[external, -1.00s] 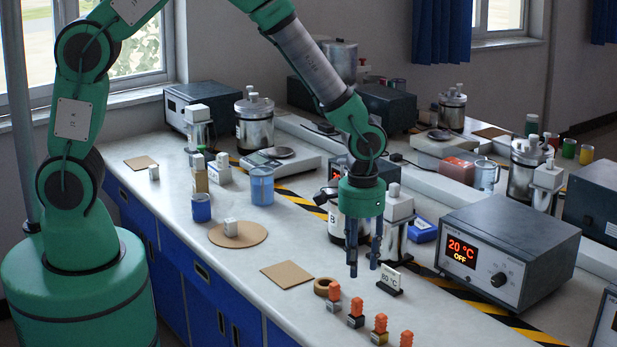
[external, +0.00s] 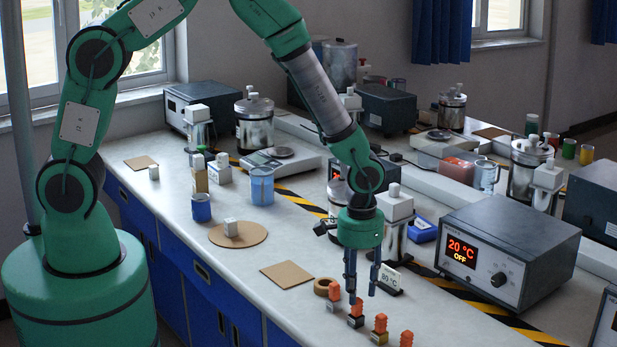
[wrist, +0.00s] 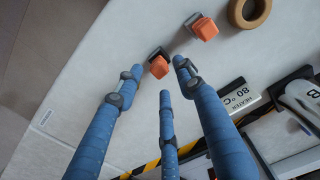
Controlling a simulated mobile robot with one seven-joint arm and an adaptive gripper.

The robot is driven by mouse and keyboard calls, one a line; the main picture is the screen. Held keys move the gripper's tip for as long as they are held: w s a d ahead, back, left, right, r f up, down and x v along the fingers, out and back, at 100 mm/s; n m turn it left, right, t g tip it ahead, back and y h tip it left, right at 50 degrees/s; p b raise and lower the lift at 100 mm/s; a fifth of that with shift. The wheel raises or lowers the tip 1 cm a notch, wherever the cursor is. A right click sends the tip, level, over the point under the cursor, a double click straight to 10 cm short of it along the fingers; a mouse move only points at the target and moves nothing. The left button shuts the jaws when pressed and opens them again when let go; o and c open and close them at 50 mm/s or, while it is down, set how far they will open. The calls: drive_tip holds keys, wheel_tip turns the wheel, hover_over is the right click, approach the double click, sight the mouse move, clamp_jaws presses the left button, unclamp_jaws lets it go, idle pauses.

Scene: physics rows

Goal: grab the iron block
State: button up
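Several small metal blocks with orange ribbed tops stand in a row at the bench's front edge. One is dark (external: 355,321), and it also shows in the wrist view (wrist: 157,52) with its orange top. Beside it is a silver-grey block (external: 333,307), also in the wrist view (wrist: 192,20). A gold-coloured block (external: 379,338) stands on the other side. No readable label shows which is iron. My three-fingered blue gripper (external: 361,296) points down, open and empty, over the dark block. In the wrist view my fingertips (wrist: 158,75) are spread around its orange top.
A cork ring (external: 321,286) and an "80 °C" heater sign (external: 389,280) stand close by the blocks. A heater box reading "20 °C OFF" (external: 508,250) is at the right. A brown square pad (external: 287,274) lies bare on the left.

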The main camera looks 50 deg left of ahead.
sight(358, 299)
drive_tip(key=shift+f+b, duration=0.3)
drive_tip(key=shift+f, duration=2.25)
clamp_jaws()
